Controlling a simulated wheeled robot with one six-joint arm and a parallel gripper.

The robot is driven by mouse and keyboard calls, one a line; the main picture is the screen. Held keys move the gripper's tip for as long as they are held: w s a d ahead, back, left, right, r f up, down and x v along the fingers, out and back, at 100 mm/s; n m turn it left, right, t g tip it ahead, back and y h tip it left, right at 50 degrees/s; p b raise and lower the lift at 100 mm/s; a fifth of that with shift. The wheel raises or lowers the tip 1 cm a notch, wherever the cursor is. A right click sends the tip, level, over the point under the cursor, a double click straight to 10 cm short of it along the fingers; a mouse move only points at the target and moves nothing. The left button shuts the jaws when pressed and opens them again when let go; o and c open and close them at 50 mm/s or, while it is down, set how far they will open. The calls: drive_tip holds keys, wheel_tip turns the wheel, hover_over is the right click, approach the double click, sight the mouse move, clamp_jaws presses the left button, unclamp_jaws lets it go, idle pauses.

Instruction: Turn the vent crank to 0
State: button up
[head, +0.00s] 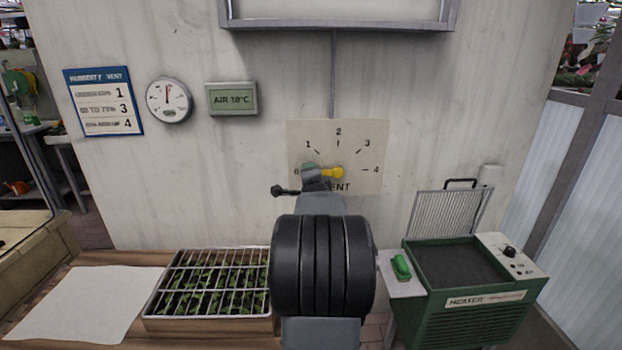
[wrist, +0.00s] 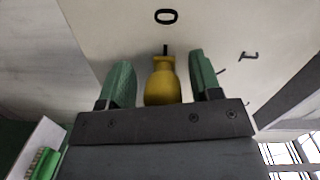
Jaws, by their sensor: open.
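The vent crank is yellow and sits on a pale dial plate (head: 365,150) on the wall, marked 0 to 4. In the head view the right part of the yellow crank (head: 337,172) shows near the dial's middle; my gripper hides the rest. In the wrist view the yellow crank (wrist: 163,82) points up at a tick mark, with the 0 (wrist: 166,16) beyond it. My gripper (wrist: 163,82) has its green fingers open, one on each side of the crank, with a small gap on both sides. In the head view my gripper (head: 312,172) is at the dial's left part.
A notice board (head: 104,102), a round gauge (head: 169,100) and a display (head: 232,99) reading AIR 18°C hang left of the dial. Below are a seedling tray with a wire grid (head: 160,308), a white sheet (head: 80,304) and a green machine (head: 455,325) at right.

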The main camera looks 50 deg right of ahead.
drive_tip(key=v, duration=1.3)
drive_tip(key=shift+s+a, duration=0.3)
